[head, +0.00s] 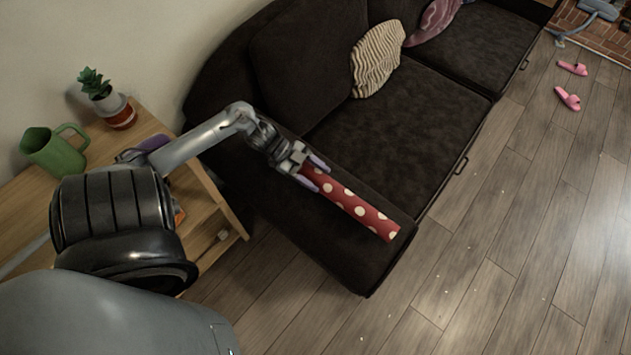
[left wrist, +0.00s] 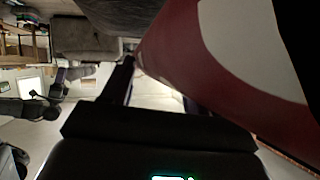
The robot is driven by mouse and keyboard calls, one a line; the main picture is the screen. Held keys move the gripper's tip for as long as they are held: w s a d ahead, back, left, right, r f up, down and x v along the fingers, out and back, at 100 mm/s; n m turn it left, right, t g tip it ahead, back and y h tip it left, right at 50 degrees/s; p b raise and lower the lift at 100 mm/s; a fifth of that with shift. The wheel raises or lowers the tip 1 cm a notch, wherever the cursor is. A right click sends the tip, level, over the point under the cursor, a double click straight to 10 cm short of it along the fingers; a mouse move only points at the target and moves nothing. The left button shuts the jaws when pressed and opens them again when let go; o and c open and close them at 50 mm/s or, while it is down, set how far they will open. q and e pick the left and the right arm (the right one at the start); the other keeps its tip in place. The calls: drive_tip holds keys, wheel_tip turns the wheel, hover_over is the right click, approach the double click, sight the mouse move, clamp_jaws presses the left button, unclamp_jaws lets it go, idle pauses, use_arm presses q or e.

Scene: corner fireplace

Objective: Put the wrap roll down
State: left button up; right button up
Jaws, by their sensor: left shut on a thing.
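The wrap roll (head: 352,204) is a red tube with cream dots. It lies slantwise over the near armrest of the dark sofa (head: 330,250), its far end pointing to the lower right. My left gripper (head: 316,172) is shut on the roll's upper left end. I cannot tell whether the roll touches the armrest or hangs just above it. In the left wrist view the roll (left wrist: 215,60) fills the upper right, very close to the camera.
A wooden side table (head: 165,128) with a green pitcher (head: 56,150) and a potted plant (head: 112,105) stands left of the sofa. A striped cushion (head: 377,60) lies on the sofa. Pink slippers (head: 568,98) lie on the wooden floor, which is otherwise mostly clear.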

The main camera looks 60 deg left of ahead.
sight(315, 182)
use_arm(q)
drive_tip(key=shift+f+b, duration=1.05)
drive_tip(key=shift+f, duration=0.95)
drive_tip(key=o, duration=1.4)
